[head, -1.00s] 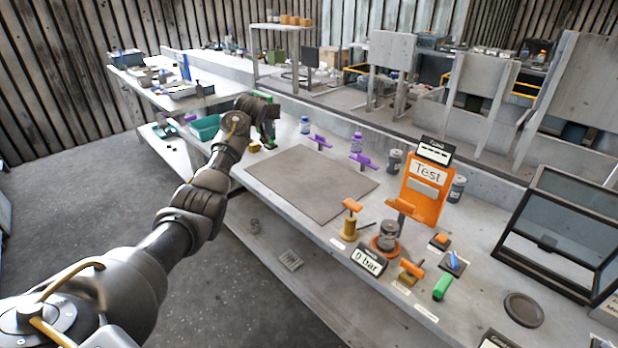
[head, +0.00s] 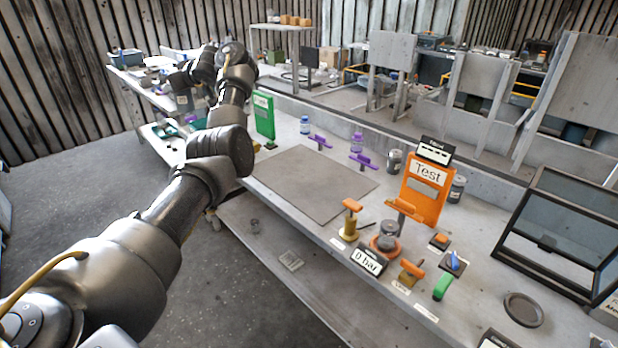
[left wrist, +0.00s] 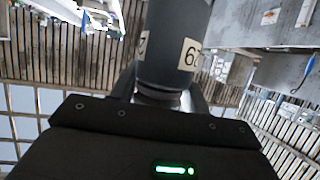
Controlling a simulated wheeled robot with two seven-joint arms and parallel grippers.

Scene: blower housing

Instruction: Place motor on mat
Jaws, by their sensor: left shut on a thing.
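The mat (head: 312,190) is a flat grey-brown square on the near bench, and its surface is bare. My left gripper (head: 182,82) is at the far left, beyond the mat's far-left corner and raised near the back-left bench. In the left wrist view, a dark grey cylinder with cream number labels, which looks like the motor (left wrist: 172,50), stands out from between the jaws. My left gripper (left wrist: 160,98) is shut on it, and the gripper's dark body hides its lower end. My right gripper is not in view.
A green panel (head: 264,115) stands at the bench's left end. Purple clamps (head: 362,160) and small bottles (head: 305,125) line the mat's far side. An orange Test board (head: 425,188), a valve fixture (head: 387,238) and a dark framed box (head: 560,235) stand to the right.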

